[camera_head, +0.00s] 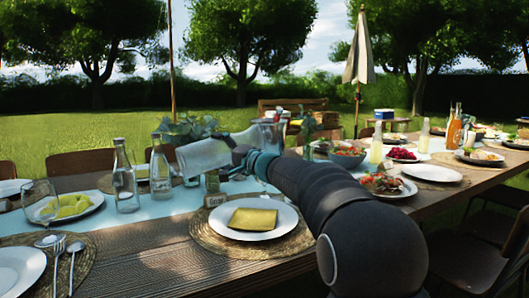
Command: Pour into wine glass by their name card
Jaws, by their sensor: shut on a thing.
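My gripper (252,160) is shut on a pale, translucent vessel (203,155), which looks like a carafe or pitcher. It is tilted far over, nearly level, with its far end to the left, above the table. A small name card (215,200) stands below it, at the back edge of a white plate (284,226) with a yellow napkin (253,218); its writing is too small to read. A wine glass (39,196) stands at the far left by a plate of green-yellow food. I cannot tell whether another glass stands under the vessel, or whether liquid flows.
Salad bowls (347,158), plates and bottles fill the table to the right. Bare wood (150,245) shows at the front, left of the woven mat.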

